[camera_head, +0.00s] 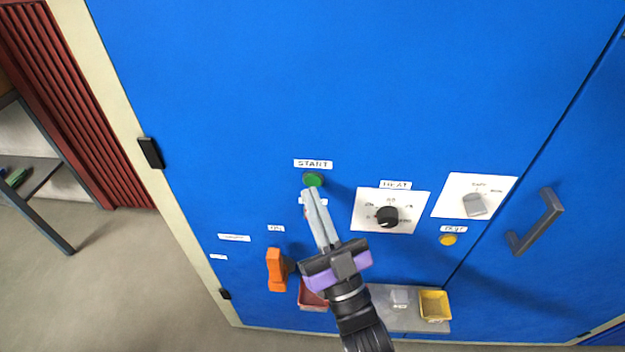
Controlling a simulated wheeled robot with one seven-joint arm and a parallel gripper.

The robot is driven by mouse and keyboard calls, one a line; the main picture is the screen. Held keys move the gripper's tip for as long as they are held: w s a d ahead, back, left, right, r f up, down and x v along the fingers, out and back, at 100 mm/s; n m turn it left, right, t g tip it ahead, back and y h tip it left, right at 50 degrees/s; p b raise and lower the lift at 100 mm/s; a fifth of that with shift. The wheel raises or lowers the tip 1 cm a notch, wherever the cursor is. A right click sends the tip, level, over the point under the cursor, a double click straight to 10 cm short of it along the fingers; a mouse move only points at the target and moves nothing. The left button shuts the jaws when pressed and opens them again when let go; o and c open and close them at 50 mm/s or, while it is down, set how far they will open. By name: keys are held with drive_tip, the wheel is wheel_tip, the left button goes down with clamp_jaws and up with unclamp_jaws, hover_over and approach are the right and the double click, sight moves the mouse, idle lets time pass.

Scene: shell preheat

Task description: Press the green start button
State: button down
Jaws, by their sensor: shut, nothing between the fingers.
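The green start button (313,180) sits on the blue cabinet front, just under a white label reading START (313,163). My gripper (308,192) is shut and empty, its long grey fingers pointing up at the button. The fingertips appear just below the button's lower edge in the picture. I cannot tell whether they touch it. The fingers partly cover a small white label under the button.
Right of the button are a black HEAT knob (387,216), a grey selector knob (475,204), a yellow button (448,240) and a door handle (536,222). An orange handle (277,269) is lower left. A yellow bin (434,305) and a red bin (312,297) sit below.

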drive_tip(key=shift+w, duration=0.1)
idle(0.3)
drive_tip(key=shift+w, duration=0.3)
drive_tip(key=shift+w, duration=0.45)
idle(0.7)
idle(0.3)
drive_tip(key=shift+s, duration=0.9)
drive_tip(key=s, duration=0.5)
drive_tip(key=shift+a, duration=0.1)
drive_tip(key=shift+w, duration=0.1)
idle(0.6)
